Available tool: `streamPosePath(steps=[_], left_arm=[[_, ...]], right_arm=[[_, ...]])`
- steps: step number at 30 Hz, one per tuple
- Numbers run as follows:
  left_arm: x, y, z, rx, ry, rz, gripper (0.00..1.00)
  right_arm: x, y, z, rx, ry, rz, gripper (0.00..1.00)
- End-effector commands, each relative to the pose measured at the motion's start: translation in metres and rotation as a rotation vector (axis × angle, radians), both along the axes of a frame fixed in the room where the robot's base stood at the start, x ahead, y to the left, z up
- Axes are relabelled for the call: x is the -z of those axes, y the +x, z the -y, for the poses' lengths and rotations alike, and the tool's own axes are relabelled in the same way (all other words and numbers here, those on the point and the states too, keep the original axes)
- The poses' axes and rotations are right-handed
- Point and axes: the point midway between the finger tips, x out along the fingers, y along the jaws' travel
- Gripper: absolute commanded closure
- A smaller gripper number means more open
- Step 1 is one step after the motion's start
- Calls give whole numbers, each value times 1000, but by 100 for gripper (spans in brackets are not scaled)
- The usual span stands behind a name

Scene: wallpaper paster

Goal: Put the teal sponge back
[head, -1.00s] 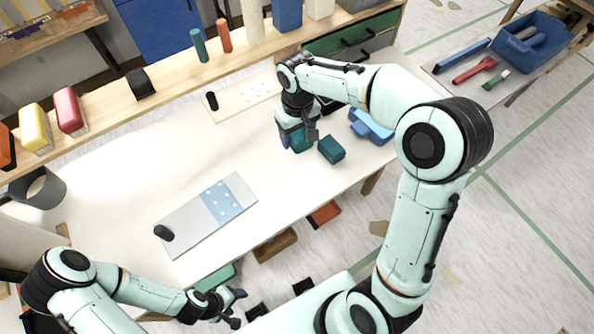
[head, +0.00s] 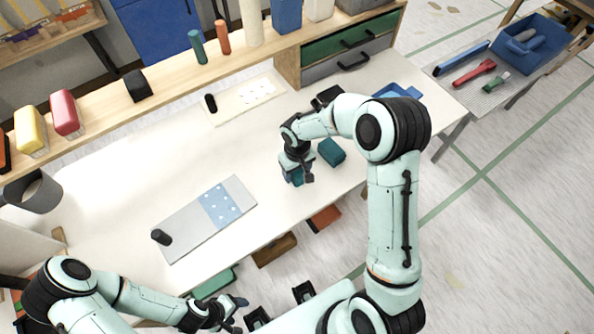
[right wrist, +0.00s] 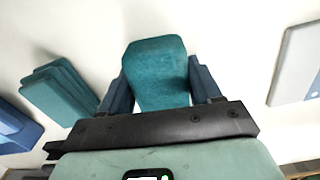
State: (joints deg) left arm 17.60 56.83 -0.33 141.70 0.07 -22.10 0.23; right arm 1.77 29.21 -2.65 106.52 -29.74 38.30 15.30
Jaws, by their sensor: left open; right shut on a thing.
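The teal sponge (right wrist: 157,72) is between the two blue fingers of my right gripper (right wrist: 160,88) in the right wrist view. In the head view my right gripper (head: 298,172) is low over the white table (head: 120,175), near its front edge. It mostly hides the sponge (head: 293,178) there. I cannot tell whether the sponge touches the table. Just right of it lies a stack of similar teal pieces (head: 331,151), also at the left of the right wrist view (right wrist: 58,90). My left gripper (head: 235,312) is open and empty, in front of the table.
A grey and blue board (head: 190,228) with a black knob lies left of my right gripper. A pale dotted board (head: 235,100) lies behind. A blue object (head: 398,91) is partly hidden by my right arm. A drawer unit (head: 345,50) stands at the back. The table's left-middle is clear.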

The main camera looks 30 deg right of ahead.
Motion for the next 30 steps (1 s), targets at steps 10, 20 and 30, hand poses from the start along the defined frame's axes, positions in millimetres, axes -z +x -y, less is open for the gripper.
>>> streamPosePath(steps=[10,20,30], left_arm=[[2,-1,0,-1,0,-1,37],[6,-4,0,0,0,-4,37],[-3,2,0,0,0,2,37]], right_arm=[[8,0,0,0,0,2,68],[12,0,0,0,0,1,11],[7,1,0,-1,0,1,11]])
